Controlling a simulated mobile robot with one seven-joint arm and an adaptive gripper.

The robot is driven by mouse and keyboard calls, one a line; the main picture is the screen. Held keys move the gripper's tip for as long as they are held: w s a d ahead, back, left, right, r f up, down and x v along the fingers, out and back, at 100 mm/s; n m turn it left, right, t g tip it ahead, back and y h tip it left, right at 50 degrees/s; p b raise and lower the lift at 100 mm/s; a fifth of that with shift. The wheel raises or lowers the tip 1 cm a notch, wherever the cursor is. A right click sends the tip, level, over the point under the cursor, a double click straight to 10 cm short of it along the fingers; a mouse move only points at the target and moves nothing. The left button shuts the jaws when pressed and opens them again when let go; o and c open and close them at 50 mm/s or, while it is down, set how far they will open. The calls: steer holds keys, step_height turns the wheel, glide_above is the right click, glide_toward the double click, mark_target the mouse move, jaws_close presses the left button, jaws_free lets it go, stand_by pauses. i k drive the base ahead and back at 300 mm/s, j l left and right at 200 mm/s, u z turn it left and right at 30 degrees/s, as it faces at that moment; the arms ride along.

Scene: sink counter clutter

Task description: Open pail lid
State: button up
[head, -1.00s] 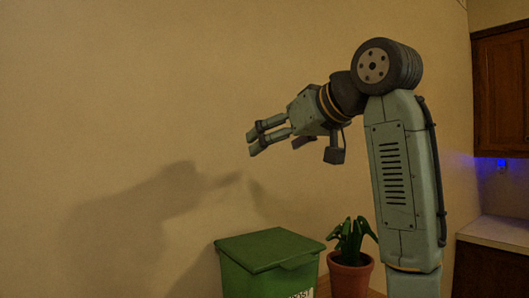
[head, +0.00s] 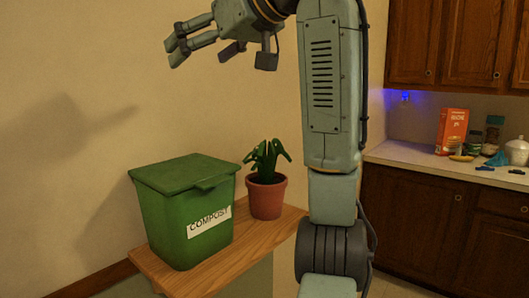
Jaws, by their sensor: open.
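A green pail (head: 185,222) with a "COMPOST" label stands upright on a wooden shelf, left of centre in the head view. Its green lid (head: 185,174) lies shut on top, with a lip that sticks out at the front right. My gripper (head: 174,53) is open and empty. It is in the air above the pail, well clear of the lid, with its fingers toward the left wall. The inside of the pail is hidden by the lid.
A potted plant (head: 267,197) stands close to the right of the pail on the wooden shelf (head: 215,272). A counter (head: 430,165) with a box (head: 452,131), jars and a white pot is at the far right, above brown cabinets. The wall is close behind the pail.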

mark_target(170, 177)
steer(key=k+l, duration=0.2)
steer(key=l, duration=0.2)
steer(key=k+l, duration=0.2)
steer(key=l, duration=0.2)
steer(key=k+l, duration=0.15)
steer(key=l, duration=0.25)
